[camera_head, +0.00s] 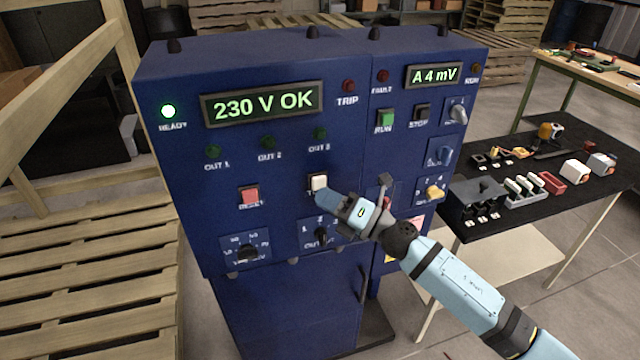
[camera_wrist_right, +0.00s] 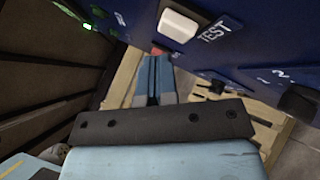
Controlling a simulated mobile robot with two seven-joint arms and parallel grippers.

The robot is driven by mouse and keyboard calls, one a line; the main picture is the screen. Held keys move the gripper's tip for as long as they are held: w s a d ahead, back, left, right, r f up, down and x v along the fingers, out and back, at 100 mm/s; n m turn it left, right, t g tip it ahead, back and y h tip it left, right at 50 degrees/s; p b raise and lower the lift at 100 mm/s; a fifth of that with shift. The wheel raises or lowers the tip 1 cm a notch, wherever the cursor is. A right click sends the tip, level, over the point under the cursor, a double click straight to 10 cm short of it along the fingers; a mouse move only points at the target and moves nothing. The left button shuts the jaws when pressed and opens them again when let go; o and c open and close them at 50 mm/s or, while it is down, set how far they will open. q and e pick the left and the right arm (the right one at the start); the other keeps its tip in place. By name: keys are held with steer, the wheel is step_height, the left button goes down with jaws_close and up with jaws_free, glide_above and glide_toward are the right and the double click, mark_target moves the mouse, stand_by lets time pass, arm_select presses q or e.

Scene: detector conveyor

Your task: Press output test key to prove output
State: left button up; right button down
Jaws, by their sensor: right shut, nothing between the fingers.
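The white test key (camera_head: 318,182) sits on the blue cabinet front, below the OUT 3 lamp (camera_head: 320,134). It shows large in the right wrist view (camera_wrist_right: 178,25), with the word TEST beside it. My right gripper (camera_head: 322,199) is shut and empty, its tips just below the key. In the right wrist view its blue fingers (camera_wrist_right: 155,75) lie together and point toward the panel, with the key above the tips. I cannot tell whether they touch the panel. The display (camera_head: 262,103) reads 230 V OK. My left gripper is not in view.
The red reset key (camera_head: 249,196) is left of the test key. The output selector knob (camera_head: 321,233) is just below my right gripper. A black-topped table (camera_head: 520,215) with parts stands right.

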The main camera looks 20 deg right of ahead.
steer(key=shift+w, duration=0.1)
steer(key=shift+w, duration=0.35)
steer(key=shift+w, duration=0.5)
stand_by(1.0)
steer(key=shift+s, duration=0.9)
steer(key=s, duration=0.5)
steer(key=shift+d+p, duration=0.1)
steer(key=shift+p, duration=0.25)
stand_by(0.4)
